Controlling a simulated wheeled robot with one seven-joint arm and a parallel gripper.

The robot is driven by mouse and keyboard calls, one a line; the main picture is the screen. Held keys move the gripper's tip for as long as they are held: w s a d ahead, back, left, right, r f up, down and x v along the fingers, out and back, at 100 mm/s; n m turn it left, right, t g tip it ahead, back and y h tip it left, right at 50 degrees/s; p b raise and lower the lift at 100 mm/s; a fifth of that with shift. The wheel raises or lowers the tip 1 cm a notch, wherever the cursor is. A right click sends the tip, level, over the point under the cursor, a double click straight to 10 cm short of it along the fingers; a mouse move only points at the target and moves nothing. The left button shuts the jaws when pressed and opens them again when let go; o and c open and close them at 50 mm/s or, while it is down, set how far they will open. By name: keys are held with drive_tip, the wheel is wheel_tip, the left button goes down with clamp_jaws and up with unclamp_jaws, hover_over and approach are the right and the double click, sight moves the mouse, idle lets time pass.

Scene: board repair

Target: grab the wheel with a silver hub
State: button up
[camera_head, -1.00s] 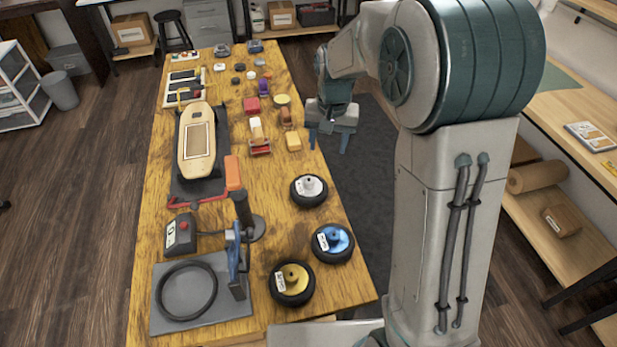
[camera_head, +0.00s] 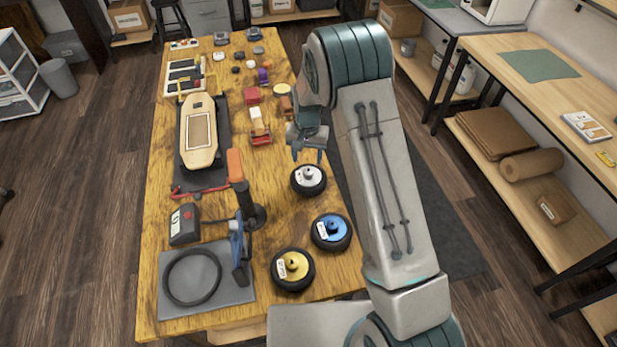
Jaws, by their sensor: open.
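The wheel with a silver hub (camera_head: 308,181) lies flat on the right side of the wooden table, a black tyre around a pale silver centre with a white label. A wheel with a blue hub (camera_head: 331,232) and a wheel with a gold hub (camera_head: 292,269) lie nearer to me. My gripper (camera_head: 306,157) is open and empty, pointing down just beyond the silver-hub wheel in the picture. Its fingertips look close to the wheel's far edge; I cannot tell their exact height above the table.
A skateboard deck (camera_head: 199,139) lies on a dark stand at the left. A grey plate (camera_head: 237,294) with a black ring (camera_head: 192,277) and an upright tool with an orange top (camera_head: 235,165) stand left of the wheels. Small toys crowd the far table.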

sight(308, 170)
drive_tip(key=shift+w+d+f+p, duration=0.1)
drive_tip(key=shift+f+p, duration=0.45)
drive_tip(key=shift+f, duration=0.85)
drive_tip(key=shift+d+f+p, duration=0.1)
drive_tip(key=shift+f+p, duration=0.45)
drive_tip(key=shift+f, duration=0.85)
clamp_jaws()
